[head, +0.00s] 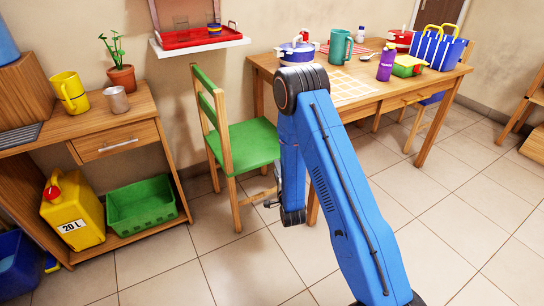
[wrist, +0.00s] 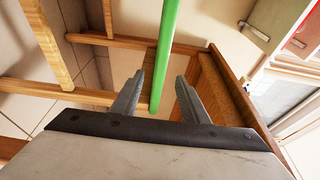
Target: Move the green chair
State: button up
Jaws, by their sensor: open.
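The green chair (head: 240,145) stands upright on the floor left of the table, with a wooden frame, green seat and green back slats. My gripper (head: 272,202) is low beside the near right side of the chair, below seat height, partly hidden by my blue arm. In the wrist view my gripper (wrist: 160,77) is open. A narrow green chair part (wrist: 163,50), which looks like the seat edge, runs between its two fingers with gaps on both sides. Wooden chair bars (wrist: 90,97) show beyond and to the left.
A wooden table (head: 400,92) stands right of the chair, bearing pots, a jug and bags. A wooden desk (head: 95,118) with a yellow container (head: 75,210) and green crate (head: 140,205) stands left. The tiled floor (head: 230,265) in front is clear.

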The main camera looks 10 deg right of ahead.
aim_at(271, 152)
jog(key=w, duration=1.3)
jog(key=shift+w+a, duration=0.15)
jog(key=shift+w, duration=0.2)
grip_shut()
dwell(1.0)
